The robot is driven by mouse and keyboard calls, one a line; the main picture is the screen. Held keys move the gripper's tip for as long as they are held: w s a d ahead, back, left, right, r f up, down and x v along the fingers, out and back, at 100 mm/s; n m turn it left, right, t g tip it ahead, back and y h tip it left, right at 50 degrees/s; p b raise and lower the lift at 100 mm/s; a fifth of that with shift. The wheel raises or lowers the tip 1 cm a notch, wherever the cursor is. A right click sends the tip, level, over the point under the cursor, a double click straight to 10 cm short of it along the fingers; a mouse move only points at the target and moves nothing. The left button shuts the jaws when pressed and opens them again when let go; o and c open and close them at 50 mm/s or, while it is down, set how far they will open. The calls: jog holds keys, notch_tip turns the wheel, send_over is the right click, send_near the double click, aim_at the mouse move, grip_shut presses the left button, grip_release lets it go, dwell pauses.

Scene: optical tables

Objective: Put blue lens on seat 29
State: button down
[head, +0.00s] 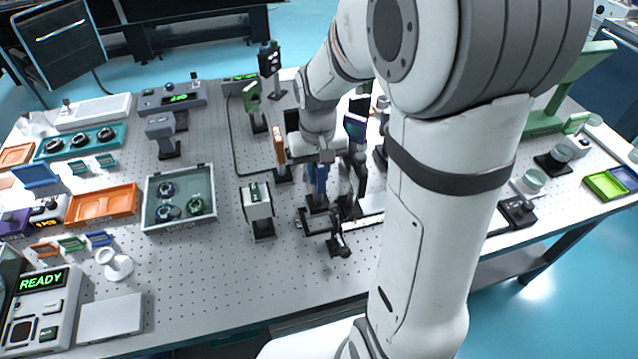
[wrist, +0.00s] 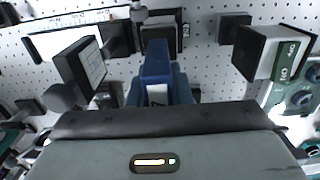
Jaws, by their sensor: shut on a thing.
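The blue lens (head: 321,178) is an upright blue mount near the middle of the table in the head view. In the wrist view the blue lens (wrist: 156,70) is straight ahead, with a small white label on it. My gripper (head: 325,157) is shut on its upper part; the fingertips are mostly hidden. The lens stands over a dark base (head: 317,205), and I cannot tell whether it touches it. No number 29 is legible, so I cannot tell which base is seat 29.
An orange-edged mount (head: 279,146) stands close left of the lens, and a white block on a post (head: 257,203) further left. Dark mounts crowd its right. A low rail assembly (head: 340,240) lies in front. A grey bin (head: 180,226) holds round optics.

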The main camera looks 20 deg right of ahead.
jog(key=shift+f, duration=2.3)
jog(key=shift+f, duration=0.2)
jog(key=c, duration=1.3)
grip_release()
jog(key=shift+r, duration=0.1)
notch_tip(320, 180, up, 12)
jog(key=shift+s+r, duration=0.1)
jog(key=s+t, duration=0.1)
jog(key=s, duration=0.3)
jog(key=s+r+t, duration=0.1)
jog(key=s, duration=0.4)
jog(key=s+t, duration=0.1)
jog(key=s, duration=0.4)
jog(key=shift+d+r, duration=0.25)
jog(key=shift+r, duration=0.15)
